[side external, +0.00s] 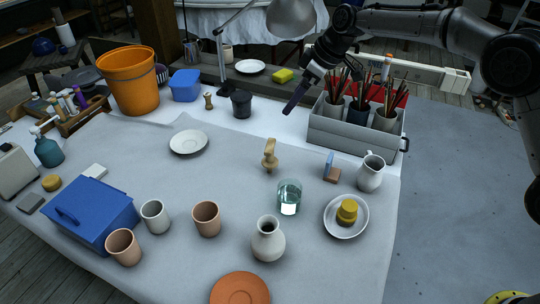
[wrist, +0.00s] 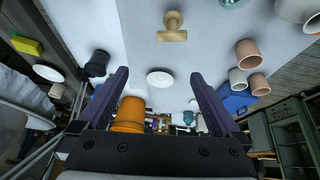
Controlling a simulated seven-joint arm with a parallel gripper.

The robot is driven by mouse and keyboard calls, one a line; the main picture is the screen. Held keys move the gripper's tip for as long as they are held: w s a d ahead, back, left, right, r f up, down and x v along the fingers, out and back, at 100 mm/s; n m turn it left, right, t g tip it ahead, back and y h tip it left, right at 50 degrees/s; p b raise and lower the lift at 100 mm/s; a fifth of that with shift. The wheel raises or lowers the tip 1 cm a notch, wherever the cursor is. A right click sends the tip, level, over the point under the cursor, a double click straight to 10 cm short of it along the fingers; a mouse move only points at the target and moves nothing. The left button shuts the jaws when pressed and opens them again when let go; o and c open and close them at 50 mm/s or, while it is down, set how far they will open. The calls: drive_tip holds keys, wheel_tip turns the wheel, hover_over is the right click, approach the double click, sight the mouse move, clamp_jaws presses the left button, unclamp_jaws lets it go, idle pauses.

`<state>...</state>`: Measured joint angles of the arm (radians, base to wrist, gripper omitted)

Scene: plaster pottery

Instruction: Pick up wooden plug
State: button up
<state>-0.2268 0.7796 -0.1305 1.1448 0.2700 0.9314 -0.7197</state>
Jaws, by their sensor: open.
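A pale wooden plug-like piece (side external: 270,155) with a rounded knob stands on the grey cloth near the middle of the table. It also shows near the top of the wrist view (wrist: 172,27). A smaller wooden piece (side external: 208,100) stands farther back, left of the black cup; I cannot tell for certain which one is the plug. My gripper (side external: 291,108) is in the air above the back of the table, up and right of the larger wooden piece. In the wrist view its fingers (wrist: 160,76) are wide apart with nothing between them.
A grey box of brush pots (side external: 350,135) stands right of my gripper. A glass of water (side external: 289,198) and a white vase (side external: 268,240) stand in front of the larger wooden piece. A white saucer (side external: 189,142) lies to its left. The cloth right around that piece is clear.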

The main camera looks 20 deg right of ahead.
drive_tip(key=g, duration=0.1)
approach(273, 146)
drive_tip(key=x, duration=0.7)
drive_tip(key=shift+f, duration=0.25)
drive_tip(key=shift+x, duration=2.95)
drive_tip(key=shift+w+d, duration=0.1)
drive_tip(key=shift+d, duration=0.05)
drive_tip(key=c, duration=1.1)
